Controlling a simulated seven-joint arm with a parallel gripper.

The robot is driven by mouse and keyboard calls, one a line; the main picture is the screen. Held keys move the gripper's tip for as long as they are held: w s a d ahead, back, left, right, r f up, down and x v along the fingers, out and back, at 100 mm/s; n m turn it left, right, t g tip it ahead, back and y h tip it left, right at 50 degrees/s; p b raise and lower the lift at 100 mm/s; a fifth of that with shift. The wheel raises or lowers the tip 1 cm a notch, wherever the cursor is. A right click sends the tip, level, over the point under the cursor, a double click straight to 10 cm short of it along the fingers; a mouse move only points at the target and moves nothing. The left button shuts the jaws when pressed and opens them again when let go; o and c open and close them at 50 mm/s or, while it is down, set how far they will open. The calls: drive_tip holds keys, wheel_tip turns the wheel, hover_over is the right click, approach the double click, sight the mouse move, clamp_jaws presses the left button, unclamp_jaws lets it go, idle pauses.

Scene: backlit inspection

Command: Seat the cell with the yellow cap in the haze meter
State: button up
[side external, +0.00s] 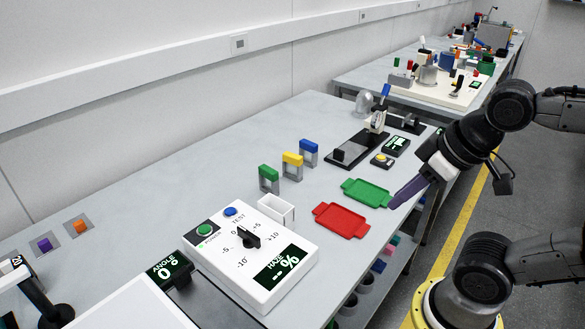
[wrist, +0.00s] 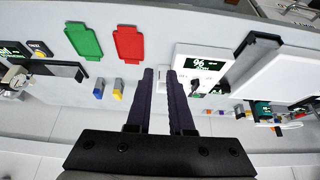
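The cell with the yellow cap (side external: 292,160) stands upright on the bench between a green-capped cell (side external: 268,174) and a blue-capped cell (side external: 308,148). The yellow-capped cell also shows in the wrist view (wrist: 119,88), left of my fingers. The haze meter (side external: 290,285) is a white box with a dial, buttons and a display reading dashes and a percent sign. A white open-topped holder (side external: 276,209) sits at its back edge and looks empty. My gripper (side external: 408,192) is over the bench's front edge, apart from the cells. Its purple fingers (wrist: 164,75) are open with nothing between them.
A green tray (side external: 367,193) and a red tray (side external: 341,220) lie between my gripper and the cells. A black fixture (side external: 357,151) stands farther back. An angle display (side external: 168,271) is left of the meter. Bench around the cells is clear.

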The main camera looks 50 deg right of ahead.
drive_tip(key=o, duration=1.2)
